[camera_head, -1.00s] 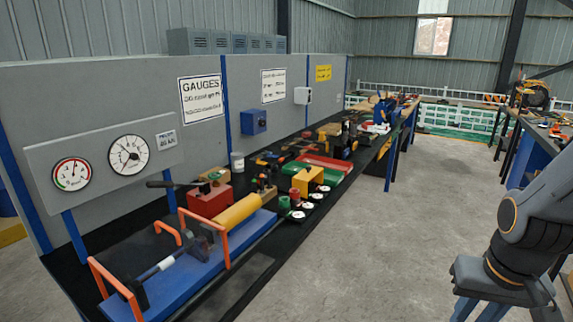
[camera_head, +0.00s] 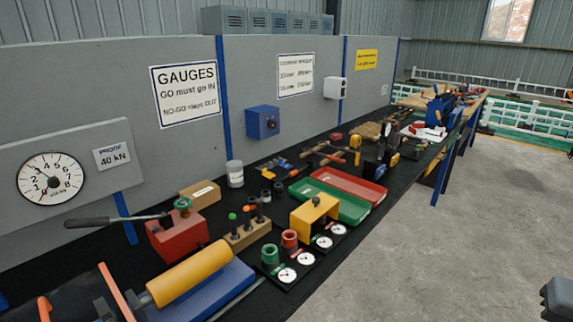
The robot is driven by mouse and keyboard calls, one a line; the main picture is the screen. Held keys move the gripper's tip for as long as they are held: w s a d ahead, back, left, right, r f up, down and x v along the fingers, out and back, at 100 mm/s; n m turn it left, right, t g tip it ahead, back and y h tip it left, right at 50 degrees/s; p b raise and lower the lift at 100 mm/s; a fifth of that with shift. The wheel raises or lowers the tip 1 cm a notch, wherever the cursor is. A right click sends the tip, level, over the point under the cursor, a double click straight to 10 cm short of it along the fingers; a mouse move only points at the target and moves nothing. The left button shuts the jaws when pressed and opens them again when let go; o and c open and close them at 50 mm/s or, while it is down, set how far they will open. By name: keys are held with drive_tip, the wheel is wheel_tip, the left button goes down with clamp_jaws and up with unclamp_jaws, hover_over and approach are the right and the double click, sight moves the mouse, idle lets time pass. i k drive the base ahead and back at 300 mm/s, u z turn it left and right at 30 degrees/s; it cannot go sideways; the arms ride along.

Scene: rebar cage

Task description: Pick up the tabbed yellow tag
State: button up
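I cannot make out a tabbed yellow tag on the bench; small items at its far end are too small to tell apart. A yellow sign (camera_head: 367,60) hangs on the grey panel wall, but I cannot tell any tab on it. My gripper is not in view; only a dark piece of my arm shows at the lower right edge.
A long black bench (camera_head: 222,226) runs from near left to far right. It holds a red block (camera_head: 178,238), a yellow cylinder (camera_head: 190,274), a yellow bracket (camera_head: 314,214), a green tray (camera_head: 330,203), a red tray (camera_head: 349,184) and dial gauges. The concrete floor (camera_head: 480,240) to the right is clear.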

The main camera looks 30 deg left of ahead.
sight(266, 174)
drive_tip(key=u, duration=0.25)
drive_tip(key=i, duration=1.35)
drive_tip(key=u, duration=1.55)
drive_tip(key=i, duration=1.05)
drive_tip(key=u, duration=0.95)
